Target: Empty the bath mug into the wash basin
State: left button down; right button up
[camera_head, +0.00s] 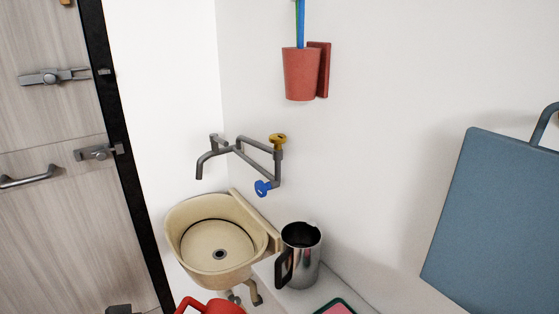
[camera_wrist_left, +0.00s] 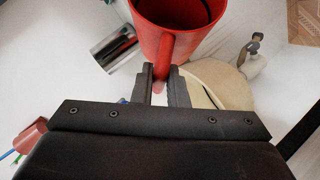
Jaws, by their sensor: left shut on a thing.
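The red bath mug (camera_head: 216,307) shows at the bottom edge of the head view, mostly cut off, in front of and below the beige wash basin (camera_head: 184,243). In the left wrist view the red mug (camera_wrist_left: 180,14) is large at the top, its rim cut off by the frame. My left gripper (camera_wrist_left: 165,82) is shut on the mug's handle. I cannot tell what is inside the mug. The basin has a dark drain at its bottom and looks empty; part of it shows behind the gripper in the left wrist view (camera_wrist_left: 228,88). My right gripper is not in view.
A wall tap (camera_head: 240,150) with yellow and blue knobs hangs above the basin. A steel jug (camera_head: 305,265) stands on the ledge right of the basin. A red cup (camera_head: 300,75) is on the wall. A blue-grey board (camera_head: 490,220) is at right, a door (camera_head: 50,120) at left.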

pick_arm(q)
jog(key=shift+r, duration=0.15)
jog(key=shift+r+p, duration=0.45)
jog(key=shift+r, duration=1.45)
